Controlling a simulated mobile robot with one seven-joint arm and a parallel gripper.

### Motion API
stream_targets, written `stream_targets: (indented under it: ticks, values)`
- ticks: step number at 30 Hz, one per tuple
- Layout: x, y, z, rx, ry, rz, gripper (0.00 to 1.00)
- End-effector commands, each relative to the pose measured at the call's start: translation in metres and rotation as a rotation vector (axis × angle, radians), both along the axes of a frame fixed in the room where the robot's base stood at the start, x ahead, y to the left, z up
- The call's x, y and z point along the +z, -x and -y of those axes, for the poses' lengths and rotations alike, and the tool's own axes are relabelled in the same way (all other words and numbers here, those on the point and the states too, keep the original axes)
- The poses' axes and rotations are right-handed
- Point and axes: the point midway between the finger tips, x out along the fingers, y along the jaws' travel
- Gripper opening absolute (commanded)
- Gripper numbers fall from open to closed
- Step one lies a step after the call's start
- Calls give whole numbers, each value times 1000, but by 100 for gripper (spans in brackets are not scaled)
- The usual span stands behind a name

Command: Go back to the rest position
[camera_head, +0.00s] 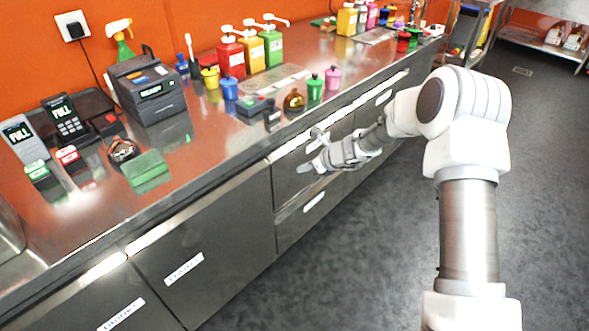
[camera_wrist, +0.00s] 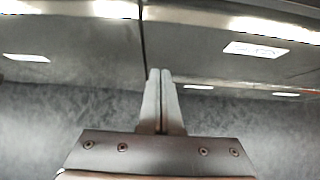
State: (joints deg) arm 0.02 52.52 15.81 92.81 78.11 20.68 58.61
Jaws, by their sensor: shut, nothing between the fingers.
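My gripper (camera_head: 308,168) is in front of the steel counter's drawer fronts, a little below the worktop edge in the head view. My arm reaches from the right side of the picture across the aisle towards the counter. In the wrist view, the two fingers of my gripper (camera_wrist: 160,72) are pressed together, with nothing between them. They point towards the steel fronts and the grey floor shows beneath. I cannot tell the exact gap between the fingertips and the fronts.
The steel worktop (camera_head: 225,130) holds a black printer (camera_head: 147,90), sauce pump bottles (camera_head: 230,57), small coloured pots and a green box (camera_head: 147,168). A drawer front with a white label (camera_head: 184,269) is below. The grey floor (camera_head: 380,270) at right is clear. A steel rack (camera_head: 545,42) stands far back.

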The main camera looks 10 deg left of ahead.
Motion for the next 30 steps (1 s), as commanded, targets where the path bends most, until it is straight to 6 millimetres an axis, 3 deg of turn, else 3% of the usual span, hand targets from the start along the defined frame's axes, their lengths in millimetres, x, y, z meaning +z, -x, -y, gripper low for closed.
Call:
stream_targets:
  ticks: [6, 13, 16, 20, 23, 30]
  values:
    - [22, 12, 18, -1, 1, -1, 0]
    - [27, 15, 22, 3, 2, 2, 0]
    - [41, 17, 23, 36, 20, 30, 0]
    - [84, 28, 28, 151, 87, 121, 0]
    - [127, 44, 34, 283, 168, 219, 0]
    - [217, 95, 58, 599, 383, 430, 0]
